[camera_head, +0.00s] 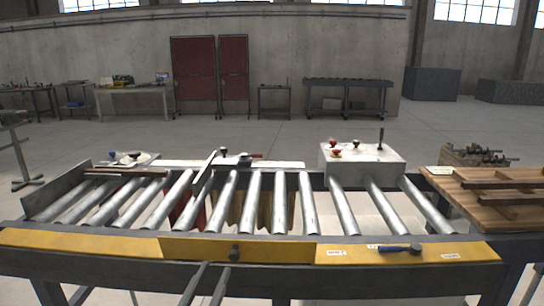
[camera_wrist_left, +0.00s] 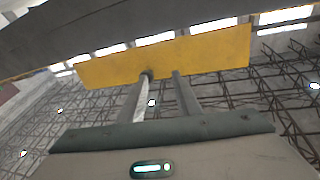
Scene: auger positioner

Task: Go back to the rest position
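My left gripper (camera_head: 207,280) shows at the bottom of the head view, just in front of the yellow front rail of the roller table. Its two thin fingers are apart with nothing between them. In the left wrist view the same gripper (camera_wrist_left: 162,75) points at the yellow rail (camera_wrist_left: 190,55), seen from below, with a dark knob (camera_wrist_left: 146,75) by one fingertip. I cannot tell if the finger touches the knob. My right gripper is not in view.
The roller table (camera_head: 250,200) spans the front. A blue-handled tool (camera_head: 400,248) lies on its yellow rail. A grey box (camera_head: 362,165) with knobs stands behind the rollers. A wooden board (camera_head: 500,195) is at the right. Open floor lies beyond.

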